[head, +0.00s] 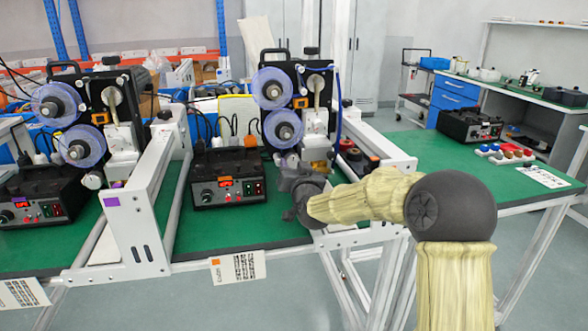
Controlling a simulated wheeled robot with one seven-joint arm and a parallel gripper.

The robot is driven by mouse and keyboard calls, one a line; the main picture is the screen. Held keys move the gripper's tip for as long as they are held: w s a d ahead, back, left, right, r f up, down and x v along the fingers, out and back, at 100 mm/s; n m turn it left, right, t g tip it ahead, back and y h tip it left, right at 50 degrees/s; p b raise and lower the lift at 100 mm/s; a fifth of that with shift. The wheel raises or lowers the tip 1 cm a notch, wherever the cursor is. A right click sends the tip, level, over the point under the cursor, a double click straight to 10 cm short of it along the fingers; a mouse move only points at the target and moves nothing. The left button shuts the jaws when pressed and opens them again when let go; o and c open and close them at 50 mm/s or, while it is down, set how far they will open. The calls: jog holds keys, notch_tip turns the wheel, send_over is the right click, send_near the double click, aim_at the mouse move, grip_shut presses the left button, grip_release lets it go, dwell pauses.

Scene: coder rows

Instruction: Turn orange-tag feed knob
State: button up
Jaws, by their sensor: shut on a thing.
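The right coder machine (318,118) has two blue-rimmed reels on its front, and a small orange patch (320,167) shows low on it. My gripper (291,166) is at the lower front of this machine, below the lower reel. It is shut at the place where the left machine has a round pale knob (92,180). The feed knob of the right machine is hidden by my gripper, so its turn angle cannot be seen. The fingertips are hard to make out. A card with an orange mark (238,267) hangs on the table edge below.
A black control box (228,190) with an orange tag stands left of my gripper. A white frame (150,200) with a purple tag separates the left machine (85,130). White rails (385,160) lie to the right. Green table (232,231) is bare in front of the box.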

jog(key=m+b, duration=0.3)
jog(key=m, duration=0.3)
jog(key=shift+f, duration=0.1)
jog(key=m+b, duration=0.2)
jog(key=m, duration=0.3)
jog(key=shift+m+b, duration=0.3)
jog(key=shift+b, duration=0.05)
jog(key=o, duration=1)
jog(key=shift+r, duration=0.2)
jog(key=shift+c, duration=0.2)
jog(key=p+v, duration=0.2)
jog(key=v, duration=1.5)
jog(key=shift+s, duration=0.25)
